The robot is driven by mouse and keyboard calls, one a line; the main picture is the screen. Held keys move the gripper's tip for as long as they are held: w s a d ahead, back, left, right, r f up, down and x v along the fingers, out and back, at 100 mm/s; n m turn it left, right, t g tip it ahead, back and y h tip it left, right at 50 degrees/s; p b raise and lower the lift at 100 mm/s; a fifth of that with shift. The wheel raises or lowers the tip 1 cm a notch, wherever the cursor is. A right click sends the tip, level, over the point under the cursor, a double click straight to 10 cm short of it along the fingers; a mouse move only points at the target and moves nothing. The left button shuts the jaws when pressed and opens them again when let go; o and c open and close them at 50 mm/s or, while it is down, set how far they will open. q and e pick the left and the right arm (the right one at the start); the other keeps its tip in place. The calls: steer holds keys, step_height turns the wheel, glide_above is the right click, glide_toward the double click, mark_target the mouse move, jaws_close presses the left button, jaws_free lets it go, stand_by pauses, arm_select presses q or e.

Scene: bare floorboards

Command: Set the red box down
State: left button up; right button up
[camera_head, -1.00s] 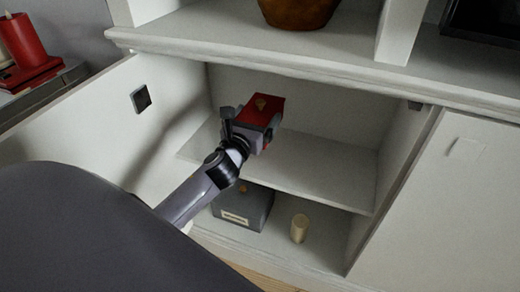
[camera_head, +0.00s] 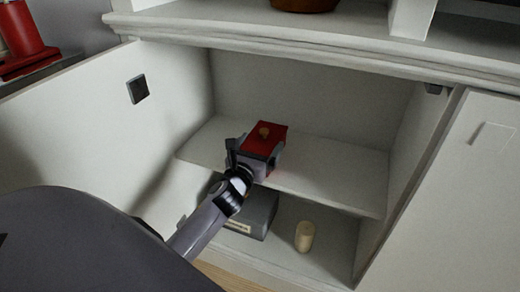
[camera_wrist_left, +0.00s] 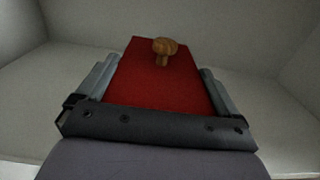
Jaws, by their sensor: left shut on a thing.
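The red box (camera_head: 266,136) has a brown mushroom-shaped knob or figure (camera_wrist_left: 165,47) on its top. My left gripper (camera_head: 258,157) is shut on the red box, with a finger along each side, as the left wrist view (camera_wrist_left: 160,88) shows. The box is inside the open cabinet, at the middle shelf (camera_head: 330,183). I cannot tell whether its underside touches the shelf. My right gripper is not in view.
The open cabinet door (camera_head: 90,120) stands at the left. A grey box (camera_head: 257,213) and a cream cylinder (camera_head: 305,236) are on the lower level. The shelf is clear to the right of the red box. The cabinet top ledge (camera_head: 300,58) overhangs above.

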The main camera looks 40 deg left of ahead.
arm_select(q)
steer(key=o, duration=1)
steer(key=shift+f, duration=0.1)
steer(key=shift+r, duration=0.2)
